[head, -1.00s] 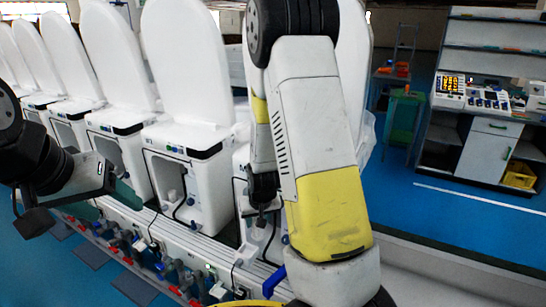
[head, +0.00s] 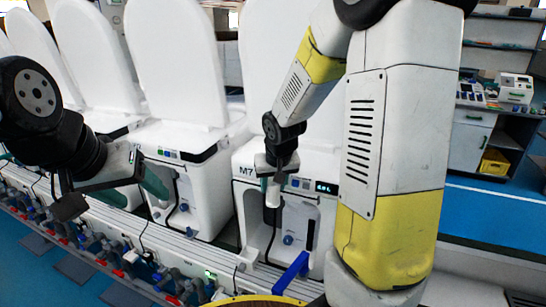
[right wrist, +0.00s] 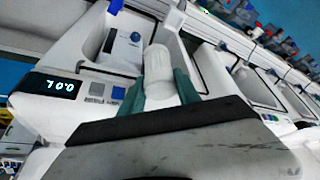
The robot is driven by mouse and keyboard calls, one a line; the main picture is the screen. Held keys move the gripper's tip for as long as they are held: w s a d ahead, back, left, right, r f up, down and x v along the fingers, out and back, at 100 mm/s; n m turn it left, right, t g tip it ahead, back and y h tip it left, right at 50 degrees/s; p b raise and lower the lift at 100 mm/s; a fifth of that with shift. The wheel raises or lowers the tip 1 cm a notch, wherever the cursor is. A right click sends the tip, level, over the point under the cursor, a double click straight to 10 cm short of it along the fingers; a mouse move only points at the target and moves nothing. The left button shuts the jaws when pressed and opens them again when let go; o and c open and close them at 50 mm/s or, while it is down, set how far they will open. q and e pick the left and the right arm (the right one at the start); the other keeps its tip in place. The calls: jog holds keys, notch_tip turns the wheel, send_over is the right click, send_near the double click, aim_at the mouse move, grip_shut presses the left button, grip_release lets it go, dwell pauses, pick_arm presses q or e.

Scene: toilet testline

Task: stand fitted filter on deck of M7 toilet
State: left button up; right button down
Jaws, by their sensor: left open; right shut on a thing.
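The M7 toilet (head: 247,171) stands right of centre in the head view, with a lit display, its lid raised and an open front recess. My right gripper (head: 274,180) is shut on a white cylindrical filter (head: 272,194), in front of the toilet's upper front edge. In the right wrist view the filter (right wrist: 158,66) sits between the green fingers of the right gripper (right wrist: 160,92). Its held end is hidden. The toilet's deck (head: 318,160) is partly hidden by my right arm. My left gripper (head: 125,188) is open and empty at the left, before the neighbouring toilets.
More white toilets (head: 180,65) with raised lids line up to the left. A rail (head: 150,232) with hoses and valves runs below them. A blue handle (head: 291,272) sticks up below M7. A grey cabinet (head: 470,135) stands at the back right.

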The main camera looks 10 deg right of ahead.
jog(key=s+d+r, duration=0.2)
jog(key=d+r, duration=0.1)
jog(key=r, duration=1)
jog(key=shift+w+d+f, duration=0.45)
jog(key=shift+w+f, duration=0.35)
jog(key=shift+w, duration=1.75)
jog(key=shift+w+d+f, duration=0.4)
jog(key=shift+w+f, duration=0.45)
jog(key=shift+w, duration=1.7)
jog(key=shift+w+d+f, duration=0.45)
jog(key=shift+w+f, duration=0.35)
jog(key=shift+w, duration=1.75)
jog(key=shift+f, duration=0.15)
jog(key=c, duration=0.9)
grip_release()
jog(key=shift+o, duration=0.2)
